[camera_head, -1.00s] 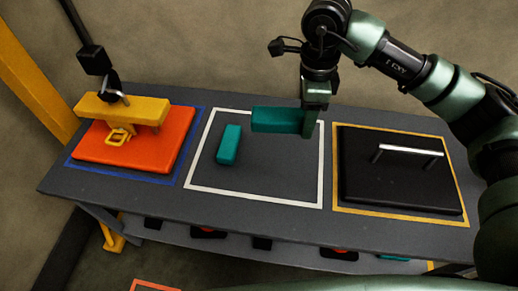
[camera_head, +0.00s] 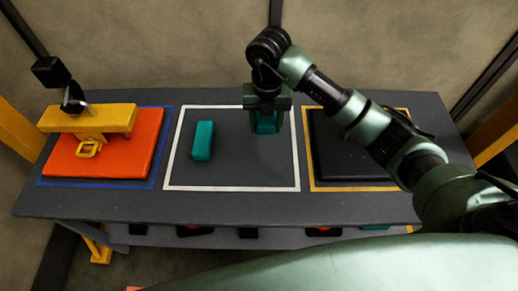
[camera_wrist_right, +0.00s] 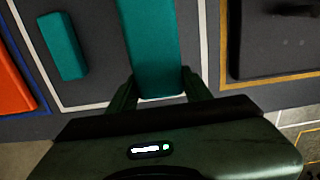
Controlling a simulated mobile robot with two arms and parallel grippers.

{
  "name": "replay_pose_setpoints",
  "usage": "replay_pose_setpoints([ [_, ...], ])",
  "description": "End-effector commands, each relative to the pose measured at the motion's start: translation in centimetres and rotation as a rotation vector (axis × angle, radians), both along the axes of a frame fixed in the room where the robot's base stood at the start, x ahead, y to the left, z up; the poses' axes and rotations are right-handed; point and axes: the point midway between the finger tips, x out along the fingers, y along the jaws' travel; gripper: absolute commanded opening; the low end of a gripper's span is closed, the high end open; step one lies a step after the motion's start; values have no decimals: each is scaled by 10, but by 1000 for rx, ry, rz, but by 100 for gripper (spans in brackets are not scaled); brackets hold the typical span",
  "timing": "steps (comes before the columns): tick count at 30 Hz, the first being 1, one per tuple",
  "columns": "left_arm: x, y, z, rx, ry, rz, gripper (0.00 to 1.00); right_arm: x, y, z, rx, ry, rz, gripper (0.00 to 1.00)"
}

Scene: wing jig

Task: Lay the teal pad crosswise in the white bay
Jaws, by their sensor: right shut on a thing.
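My right gripper (camera_head: 266,118) is shut on a teal pad (camera_head: 265,126), over the right part of the white-outlined bay (camera_head: 232,189). In the right wrist view the pad (camera_wrist_right: 152,40) runs lengthwise away from my fingers (camera_wrist_right: 160,84), which pinch its near end from both sides. It appears to be above the tabletop, but the gap is hard to judge. In the head view the gripper hides much of it. A second teal block (camera_head: 203,140) lies in the left part of the bay, its length running front to back, apart from the held pad. My left gripper is not in view.
Left of the bay, an orange slab (camera_head: 108,160) with a yellow bar (camera_head: 88,118) over it sits in a blue outline. On the right, a black plate (camera_head: 335,150) lies in a yellow outline, partly behind my right arm. The bay's front middle is clear.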

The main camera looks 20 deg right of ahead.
Motion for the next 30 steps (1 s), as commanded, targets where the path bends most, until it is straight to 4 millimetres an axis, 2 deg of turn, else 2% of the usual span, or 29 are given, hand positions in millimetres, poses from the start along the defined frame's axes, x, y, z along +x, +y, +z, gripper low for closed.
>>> replay_pose_setpoints([
  [3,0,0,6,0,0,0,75,-2,0,-32,0,6,0,10],
  [9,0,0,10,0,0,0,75,-1,0,-77,1,3,1,10],
  [16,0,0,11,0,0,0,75,0,0,-98,1,1,3,10],
  [23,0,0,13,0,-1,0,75,-1,0,-131,1,2,2,10],
  [30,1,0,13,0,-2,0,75,0,0,-136,0,-2,4,10],
])
